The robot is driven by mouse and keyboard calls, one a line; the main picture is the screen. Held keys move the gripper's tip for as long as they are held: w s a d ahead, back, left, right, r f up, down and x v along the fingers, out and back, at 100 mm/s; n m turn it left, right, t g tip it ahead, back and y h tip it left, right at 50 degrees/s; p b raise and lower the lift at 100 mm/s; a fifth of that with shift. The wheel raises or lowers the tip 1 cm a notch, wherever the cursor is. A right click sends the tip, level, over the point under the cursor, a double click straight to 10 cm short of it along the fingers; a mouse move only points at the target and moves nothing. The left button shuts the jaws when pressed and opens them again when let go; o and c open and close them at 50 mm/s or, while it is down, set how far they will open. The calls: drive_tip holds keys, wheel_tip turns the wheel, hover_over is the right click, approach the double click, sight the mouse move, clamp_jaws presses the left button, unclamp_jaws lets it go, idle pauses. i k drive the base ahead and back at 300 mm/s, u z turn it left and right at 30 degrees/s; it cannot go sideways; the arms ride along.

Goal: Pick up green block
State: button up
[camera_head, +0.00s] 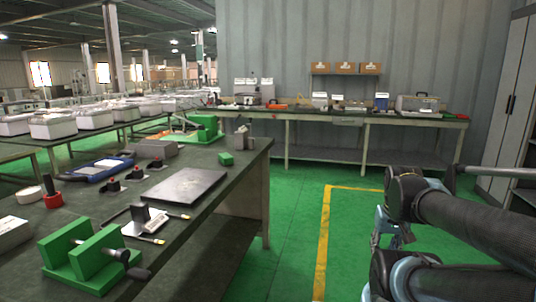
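A small green block (225,158) lies on the dark workbench (232,180), near its far right corner. It stands alone on the bare top, just in front of a grey metal piece. My arm comes in from the right edge. What looks like my gripper (391,232) hangs below the arm's bend, over the green floor. It is well to the right of the workbench and apart from the block. Its fingers are small and partly hidden by the arm, so I cannot tell whether they are open.
A black plate (184,186) lies on the bench in front of the block. A green vise-like clamp (92,258) stands at the near left. A blue-framed device (97,168) and a green machine (200,128) are farther back. Open floor lies between bench and arm.

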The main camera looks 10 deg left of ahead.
sight(226, 159)
drive_tip(key=u, duration=0.15)
drive_tip(key=i, duration=1.15)
drive_tip(key=u, duration=0.5)
